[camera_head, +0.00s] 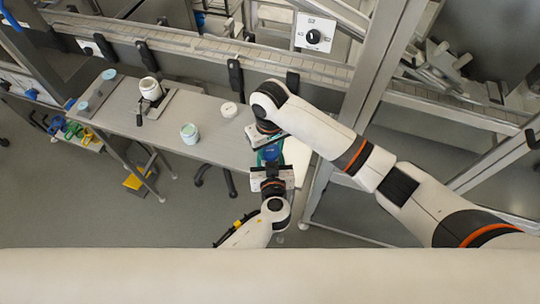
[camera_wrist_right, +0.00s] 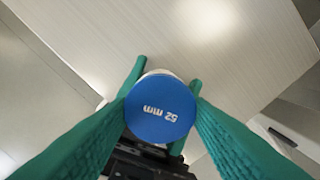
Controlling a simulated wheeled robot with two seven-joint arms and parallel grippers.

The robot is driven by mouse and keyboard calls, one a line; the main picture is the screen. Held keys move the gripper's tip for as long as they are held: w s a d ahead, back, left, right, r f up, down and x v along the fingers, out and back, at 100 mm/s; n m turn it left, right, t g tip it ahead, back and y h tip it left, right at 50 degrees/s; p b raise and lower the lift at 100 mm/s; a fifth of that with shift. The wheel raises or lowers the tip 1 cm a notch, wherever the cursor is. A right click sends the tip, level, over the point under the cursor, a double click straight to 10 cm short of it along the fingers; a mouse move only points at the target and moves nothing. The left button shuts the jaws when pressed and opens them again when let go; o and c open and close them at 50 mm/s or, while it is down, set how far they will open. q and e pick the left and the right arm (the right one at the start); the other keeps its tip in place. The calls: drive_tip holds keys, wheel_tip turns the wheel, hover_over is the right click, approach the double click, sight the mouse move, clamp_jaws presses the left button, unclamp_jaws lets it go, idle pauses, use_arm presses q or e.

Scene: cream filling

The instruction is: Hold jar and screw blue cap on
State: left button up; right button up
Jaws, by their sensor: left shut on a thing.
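A round blue cap (camera_wrist_right: 160,108) marked "52 mm" fills the middle of the right wrist view. It sits on top of a pale jar (camera_wrist_right: 158,74), mostly hidden beneath it. Blue also shows between the two grippers in the head view (camera_head: 270,154). My left gripper (camera_head: 271,168) comes up from below and is shut on the jar. My right gripper (camera_head: 268,142) is above the cap, its green fingers on either side of it (camera_wrist_right: 160,100). Whether those fingers press on the cap is not clear.
A grey table (camera_head: 165,125) runs to the left. On it are an open jar with pale contents (camera_head: 189,134), a white round piece (camera_head: 229,110) and a white container (camera_head: 150,88) at a dark fixture. A conveyor rail (camera_head: 190,42) lies behind.

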drive_tip(key=shift+o, duration=1.3)
drive_tip(key=shift+a, duration=0.1)
drive_tip(key=c, duration=0.7)
use_arm(q)
drive_tip(key=shift+d, duration=0.1)
use_arm(e)
drive_tip(key=shift+o, duration=0.2)
drive_tip(key=m, duration=0.4)
drive_tip(key=shift+s+a, duration=0.1)
drive_tip(key=shift+s, duration=0.05)
drive_tip(key=shift+m, duration=0.9)
drive_tip(key=m, duration=0.2)
drive_tip(key=shift+a+m, duration=0.15)
drive_tip(key=shift+m, duration=0.25)
drive_tip(key=m, duration=0.3)
